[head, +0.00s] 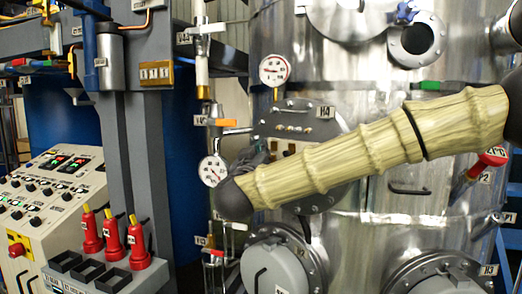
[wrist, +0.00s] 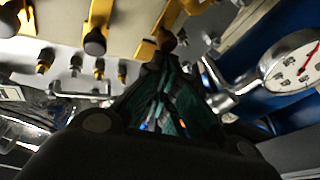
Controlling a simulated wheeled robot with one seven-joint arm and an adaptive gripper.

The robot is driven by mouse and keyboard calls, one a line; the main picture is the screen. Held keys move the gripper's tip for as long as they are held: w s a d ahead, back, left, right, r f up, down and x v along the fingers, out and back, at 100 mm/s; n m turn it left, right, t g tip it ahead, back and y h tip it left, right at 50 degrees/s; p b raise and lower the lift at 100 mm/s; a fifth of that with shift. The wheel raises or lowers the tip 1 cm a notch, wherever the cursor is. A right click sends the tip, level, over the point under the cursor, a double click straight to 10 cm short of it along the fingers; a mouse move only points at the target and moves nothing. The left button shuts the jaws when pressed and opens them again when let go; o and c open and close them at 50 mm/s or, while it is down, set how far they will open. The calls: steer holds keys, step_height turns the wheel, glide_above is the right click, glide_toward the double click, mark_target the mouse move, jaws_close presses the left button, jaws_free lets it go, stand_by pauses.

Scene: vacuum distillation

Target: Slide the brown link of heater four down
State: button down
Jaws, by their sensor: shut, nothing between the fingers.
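Heater four's round steel cover, marked H4 (head: 325,112), is in the middle of the head view, its lower part hidden behind my arm. Small brass studs (head: 293,128) and brownish terminals (head: 291,148) show on it. In the wrist view, yellow strips (wrist: 125,22) cross the top.
A pressure gauge (wrist: 293,66) stands close on the right in the wrist view. In the head view, gauges (head: 274,70) and (head: 212,170) flank the cover's left side. A metal handle (wrist: 82,90) lies left of my fingers. A control console (head: 45,200) stands at far left.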

steer(key=shift+d+f, duration=0.1)
steer(key=shift+f, duration=0.15)
stand_by(0.4)
